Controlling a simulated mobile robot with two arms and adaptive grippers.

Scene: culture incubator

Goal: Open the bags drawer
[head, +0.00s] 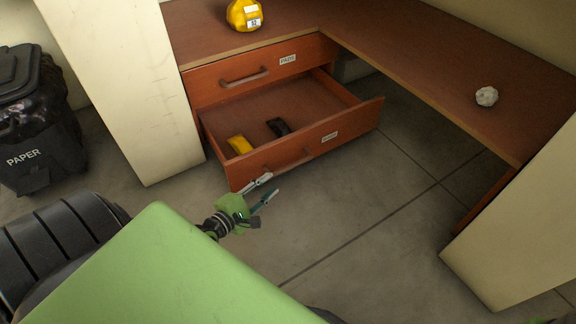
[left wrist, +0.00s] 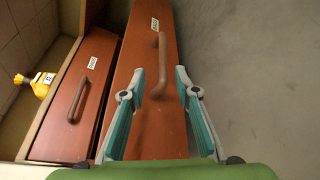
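The lower wooden drawer (head: 345,123) of the desk is pulled well out in the head view. It holds a yellow object (head: 239,145) and a black object (head: 279,127). Its front also shows in the left wrist view (left wrist: 132,62). My left gripper (head: 268,185) is open at the front of this drawer. In the left wrist view its two fingers (left wrist: 160,76) lie apart on either side of the drawer's handle (left wrist: 160,58), not closed on it.
The upper drawer (head: 225,84) is shut. A yellow labelled container (head: 244,15) and a crumpled white ball (head: 486,96) are on the desk (head: 395,55). A black paper bin (head: 38,150) stands at the left. Pale panels flank the desk. The floor before the drawer is clear.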

